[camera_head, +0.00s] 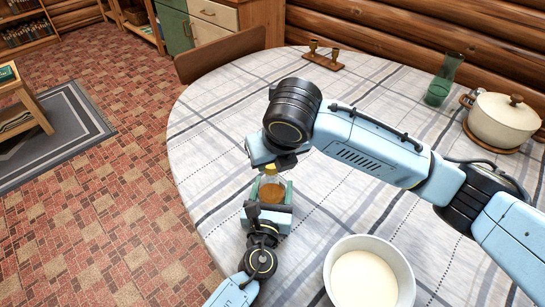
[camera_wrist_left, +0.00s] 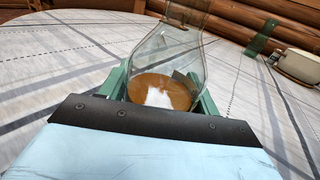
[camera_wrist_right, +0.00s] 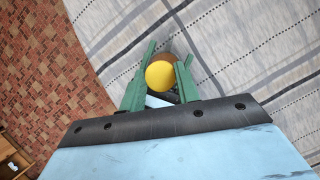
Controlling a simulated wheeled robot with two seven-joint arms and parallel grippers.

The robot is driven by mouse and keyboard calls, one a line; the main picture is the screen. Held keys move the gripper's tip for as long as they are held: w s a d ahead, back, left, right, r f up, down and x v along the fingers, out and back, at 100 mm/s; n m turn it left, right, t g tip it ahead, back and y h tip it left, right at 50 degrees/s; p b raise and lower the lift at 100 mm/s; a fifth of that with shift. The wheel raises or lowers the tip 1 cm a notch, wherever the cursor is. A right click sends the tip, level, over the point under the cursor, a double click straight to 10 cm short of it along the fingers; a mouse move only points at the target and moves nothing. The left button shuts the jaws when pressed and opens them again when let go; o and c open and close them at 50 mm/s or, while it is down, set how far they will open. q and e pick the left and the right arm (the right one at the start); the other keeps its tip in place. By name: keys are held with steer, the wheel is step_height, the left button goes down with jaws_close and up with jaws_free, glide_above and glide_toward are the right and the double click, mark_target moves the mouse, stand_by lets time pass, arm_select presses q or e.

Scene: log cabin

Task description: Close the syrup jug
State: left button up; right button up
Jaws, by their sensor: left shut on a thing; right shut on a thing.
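The syrup jug (camera_head: 271,190) is clear glass with amber syrup in the bottom and stands upright near the table's left edge. My left gripper (camera_head: 272,196) is shut around its lower body, with green fingers on both sides; the left wrist view shows the glass (camera_wrist_left: 165,60) close, its top cut off. The yellow lid (camera_wrist_right: 160,75) is between the green fingers of my right gripper (camera_wrist_right: 158,72), which is shut on it from above. In the head view the lid (camera_head: 270,169) shows at the jug's mouth, partly hidden by the gripper. I cannot tell if it is fully seated.
A white bowl (camera_head: 364,272) of pale liquid stands at the front right. A lidded white pot (camera_head: 502,122), a green glass (camera_head: 438,92) and a wooden stand with two small cups (camera_head: 324,58) are farther back. The tablecloth (camera_head: 225,110) is clear at the back left.

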mark_target(272, 183)
steer(key=shift+f, duration=0.8)
steer(key=shift+f, duration=0.6)
